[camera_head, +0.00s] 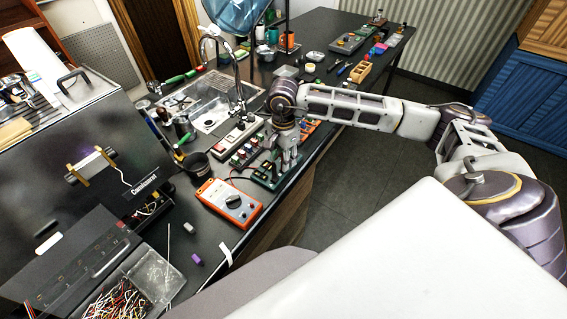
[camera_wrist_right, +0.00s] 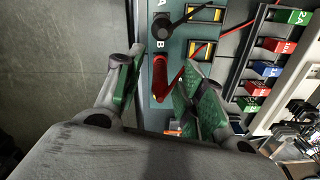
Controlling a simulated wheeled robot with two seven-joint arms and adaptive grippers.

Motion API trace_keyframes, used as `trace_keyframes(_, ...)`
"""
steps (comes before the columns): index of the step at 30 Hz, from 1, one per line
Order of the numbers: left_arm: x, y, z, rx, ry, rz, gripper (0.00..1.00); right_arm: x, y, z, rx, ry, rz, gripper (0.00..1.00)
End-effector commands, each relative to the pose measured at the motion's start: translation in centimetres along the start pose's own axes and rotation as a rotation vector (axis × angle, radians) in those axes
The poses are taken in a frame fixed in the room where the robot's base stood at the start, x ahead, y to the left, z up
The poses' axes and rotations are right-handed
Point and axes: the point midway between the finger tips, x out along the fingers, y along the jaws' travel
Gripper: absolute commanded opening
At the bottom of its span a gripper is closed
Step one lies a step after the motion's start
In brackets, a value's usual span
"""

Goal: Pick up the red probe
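The red probe (camera_wrist_right: 160,77) shows in the right wrist view at the socket marked B on a grey-green panel (camera_wrist_right: 175,10), with its red lead bending to the right. My right gripper (camera_wrist_right: 164,68) is open, with its green-padded fingers on either side of the red probe and a visible gap to it. In the head view my right gripper (camera_head: 287,163) points down over the green test board at the bench's front edge. The red probe is hard to make out there. My left gripper is not in view.
A black probe (camera_wrist_right: 172,30) sits at socket A close beside the red one. An orange multimeter (camera_head: 230,203) lies left of my right gripper, with the open brewer (camera_head: 85,160) further left.

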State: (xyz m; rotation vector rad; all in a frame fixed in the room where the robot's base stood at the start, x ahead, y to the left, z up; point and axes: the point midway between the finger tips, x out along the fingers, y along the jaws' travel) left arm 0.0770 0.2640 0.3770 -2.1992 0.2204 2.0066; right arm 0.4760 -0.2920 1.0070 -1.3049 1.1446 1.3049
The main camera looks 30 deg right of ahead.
Motion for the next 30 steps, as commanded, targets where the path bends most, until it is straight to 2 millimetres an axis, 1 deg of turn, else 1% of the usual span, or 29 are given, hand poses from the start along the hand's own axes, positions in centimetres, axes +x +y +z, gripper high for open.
trace_keyframes(1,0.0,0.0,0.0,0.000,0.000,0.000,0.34,0.0,0.0,0.0,0.000,0.000,0.000,0.34)
trace_keyframes(9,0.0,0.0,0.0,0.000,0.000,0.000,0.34,0.0,0.0,0.0,0.000,0.000,0.000,0.00)
trace_keyframes(22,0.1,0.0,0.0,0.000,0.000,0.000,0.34,-0.3,0.0,0.0,0.000,0.000,0.000,0.00)
trace_keyframes(26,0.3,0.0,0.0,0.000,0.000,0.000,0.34,-1.0,-0.1,0.0,0.000,0.000,-0.001,0.00)
trace_keyframes(30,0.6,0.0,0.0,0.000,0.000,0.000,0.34,-2.6,-0.1,0.0,-0.001,0.000,-0.003,0.00)
